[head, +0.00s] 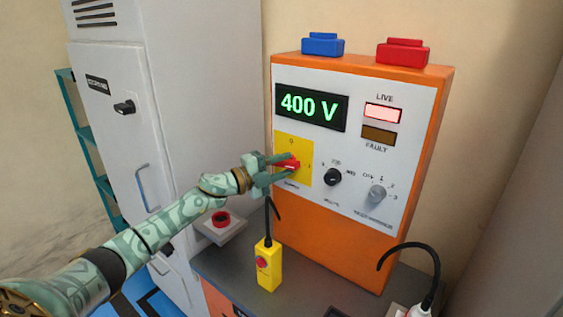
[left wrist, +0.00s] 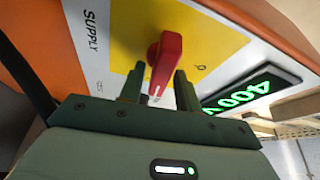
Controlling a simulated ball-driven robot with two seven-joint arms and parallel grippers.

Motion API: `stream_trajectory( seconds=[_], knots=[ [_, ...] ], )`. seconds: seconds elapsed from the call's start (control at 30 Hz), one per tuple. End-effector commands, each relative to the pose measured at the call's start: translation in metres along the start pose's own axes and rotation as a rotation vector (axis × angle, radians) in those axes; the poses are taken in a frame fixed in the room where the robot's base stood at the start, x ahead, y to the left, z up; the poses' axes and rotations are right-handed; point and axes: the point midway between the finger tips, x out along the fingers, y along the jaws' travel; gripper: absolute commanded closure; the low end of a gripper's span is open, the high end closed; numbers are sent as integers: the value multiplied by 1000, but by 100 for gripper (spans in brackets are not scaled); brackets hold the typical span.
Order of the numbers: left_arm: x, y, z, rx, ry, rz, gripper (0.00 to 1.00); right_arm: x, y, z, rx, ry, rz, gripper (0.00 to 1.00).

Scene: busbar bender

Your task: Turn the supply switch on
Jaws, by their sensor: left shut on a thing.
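The supply switch is a red rotary knob (head: 288,165) on a yellow plate (head: 293,145) at the left of the orange cabinet's panel. Its handle lies about level in the head view, turned away from the 0 mark above it. My left gripper (head: 281,166) is shut on the knob, one finger on each side. In the left wrist view the red knob (left wrist: 165,60) sits between the fingers of my left gripper (left wrist: 160,85), beside the word SUPPLY. The display (head: 311,106) reads 400 V in green. The LIVE lamp (head: 382,113) is lit pale red. My right gripper is not in view.
The amber FAULT lamp (head: 378,134) looks dark. A black selector (head: 333,177) and a grey selector (head: 377,194) are right of the switch. A yellow pendant (head: 267,265) and a red button (head: 221,218) stand below. Blue (head: 322,44) and red (head: 402,51) blocks sit on top.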

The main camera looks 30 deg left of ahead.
Motion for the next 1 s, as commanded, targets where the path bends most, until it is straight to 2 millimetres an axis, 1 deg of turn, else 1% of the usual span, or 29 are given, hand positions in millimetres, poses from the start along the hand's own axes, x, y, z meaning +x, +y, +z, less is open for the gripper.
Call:
stream_trajectory(
  seconds=[0.1,0.33,0.87,0.9,0.93,1.0],
  knots=[
    [0,0,0,57,0,27,89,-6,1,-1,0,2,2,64],
    [0,1,0,128,0,56,89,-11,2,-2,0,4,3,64],
    [0,2,0,151,-1,65,89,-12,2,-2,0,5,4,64],
    [0,2,0,151,-1,65,64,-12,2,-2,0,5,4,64],
    [0,2,0,151,-1,65,60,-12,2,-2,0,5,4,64],
    [0,2,0,151,-1,65,60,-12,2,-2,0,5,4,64]
  ],
)
